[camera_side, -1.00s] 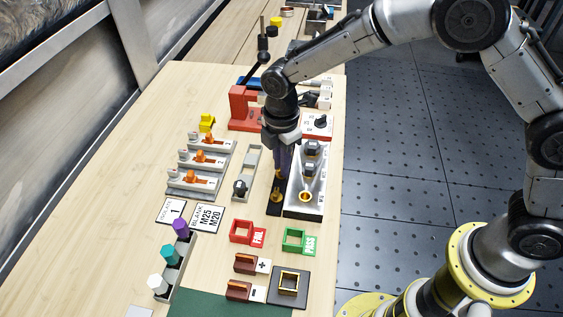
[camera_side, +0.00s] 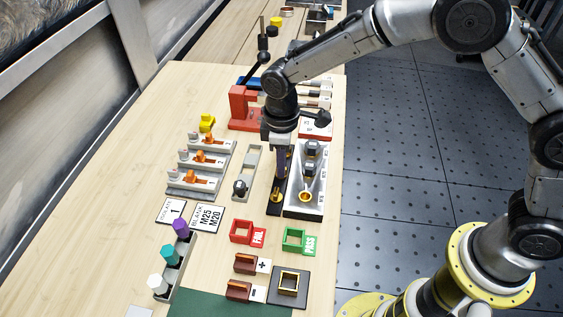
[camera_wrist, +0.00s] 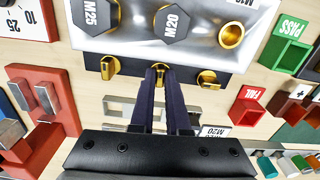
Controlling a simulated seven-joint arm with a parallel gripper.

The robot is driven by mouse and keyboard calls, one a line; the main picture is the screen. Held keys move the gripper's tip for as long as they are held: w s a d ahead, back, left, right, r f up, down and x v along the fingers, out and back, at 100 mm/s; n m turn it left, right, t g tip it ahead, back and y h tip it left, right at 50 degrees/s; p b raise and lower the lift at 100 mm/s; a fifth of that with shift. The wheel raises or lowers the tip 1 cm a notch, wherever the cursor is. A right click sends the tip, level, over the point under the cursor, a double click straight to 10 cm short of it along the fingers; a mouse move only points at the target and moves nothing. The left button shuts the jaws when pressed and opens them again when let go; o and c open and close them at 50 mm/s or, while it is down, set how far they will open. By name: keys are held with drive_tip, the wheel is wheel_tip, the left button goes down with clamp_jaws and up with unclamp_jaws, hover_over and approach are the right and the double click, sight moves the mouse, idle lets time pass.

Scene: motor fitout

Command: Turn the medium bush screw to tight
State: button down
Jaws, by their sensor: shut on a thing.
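The bush screws are brass pieces on a black strip (camera_wrist: 131,68); the strip also shows in the side view (camera_side: 273,209). The middle one, the medium bush screw (camera_wrist: 160,67), sits between my fingertips in the wrist view. My gripper (camera_wrist: 160,72) points down and its two dark blue fingers are shut on that screw. In the side view my gripper (camera_side: 281,175) hides most of it. A left brass screw (camera_wrist: 107,67) and a right one (camera_wrist: 207,78) stand apart from my fingers. The screw's tightness cannot be told.
A white-grey plate with black M25 (camera_wrist: 97,14) and M20 (camera_wrist: 172,23) hex plugs and a brass ring (camera_wrist: 231,35) lies right beside the strip. A red FAIL box (camera_side: 241,231) and green PASS box (camera_side: 294,240) stand nearer the camera. A grey slotted rail (camera_side: 250,165) lies left.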

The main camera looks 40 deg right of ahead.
drive_tip(key=shift+m, duration=0.4)
drive_tip(key=shift+r, duration=0.1)
drive_tip(key=c, duration=0.9)
unclamp_jaws()
wheel_tip(320, 180, up, 14)
